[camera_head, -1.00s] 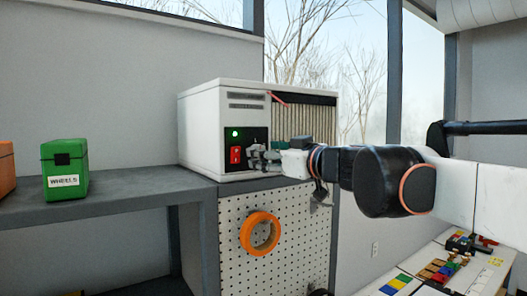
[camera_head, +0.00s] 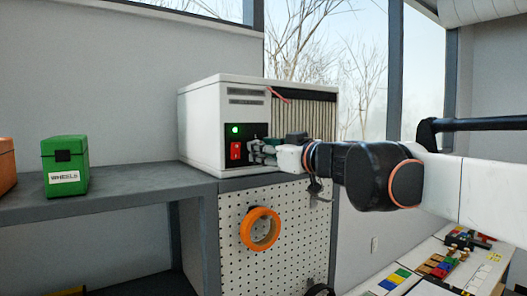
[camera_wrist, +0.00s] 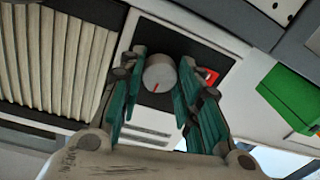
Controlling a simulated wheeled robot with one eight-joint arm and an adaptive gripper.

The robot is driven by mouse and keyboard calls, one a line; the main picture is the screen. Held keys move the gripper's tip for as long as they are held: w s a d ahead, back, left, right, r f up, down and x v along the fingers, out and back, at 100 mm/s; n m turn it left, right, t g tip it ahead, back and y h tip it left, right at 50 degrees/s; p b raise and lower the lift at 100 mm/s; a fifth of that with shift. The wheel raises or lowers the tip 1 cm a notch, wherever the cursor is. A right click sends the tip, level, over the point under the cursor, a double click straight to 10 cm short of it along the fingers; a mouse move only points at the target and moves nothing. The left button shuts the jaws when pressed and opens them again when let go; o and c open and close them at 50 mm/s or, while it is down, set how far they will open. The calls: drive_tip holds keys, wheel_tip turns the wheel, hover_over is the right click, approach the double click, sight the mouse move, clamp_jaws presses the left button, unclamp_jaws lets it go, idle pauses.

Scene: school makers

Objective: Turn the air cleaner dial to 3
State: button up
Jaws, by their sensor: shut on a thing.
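The air cleaner (camera_head: 203,130) is a white box on the grey bench, with a slatted filter on its right front. Its black control panel (camera_head: 241,133) bears a lit green lamp (camera_head: 235,129) and a red switch (camera_head: 235,150). The grey round dial (camera_wrist: 160,73) with a red pointer line shows in the wrist view; my gripper hides it in the head view. My gripper (camera_head: 257,152) is at the panel, right of the red switch. In the wrist view its green-padded fingers (camera_wrist: 162,70) are shut on the dial, one on each side. Numbers around the dial are not readable.
A green box labelled WHEELS (camera_head: 65,167) and part of an orange box (camera_head: 6,165) stand on the bench (camera_head: 130,184) to the left. An orange tape roll (camera_head: 260,229) hangs on the pegboard (camera_head: 290,210) below. A low table with coloured blocks is at lower right.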

drive_tip(key=m+b, duration=0.1)
drive_tip(key=m, duration=0.7)
drive_tip(key=m+t+b, duration=0.1)
drive_tip(key=m, duration=0.7)
drive_tip(key=m+h, duration=0.1)
drive_tip(key=m, duration=0.7)
drive_tip(key=shift+s+a+r+m+t+b, duration=0.1)
drive_tip(key=shift+s+a+m+t+b, duration=0.1)
drive_tip(key=shift+a+m+t+b, duration=0.15)
drive_tip(key=shift+d+m, duration=0.1)
drive_tip(key=shift+m, duration=0.15)
drive_tip(key=o, duration=1)
drive_tip(key=shift+o, duration=0.2)
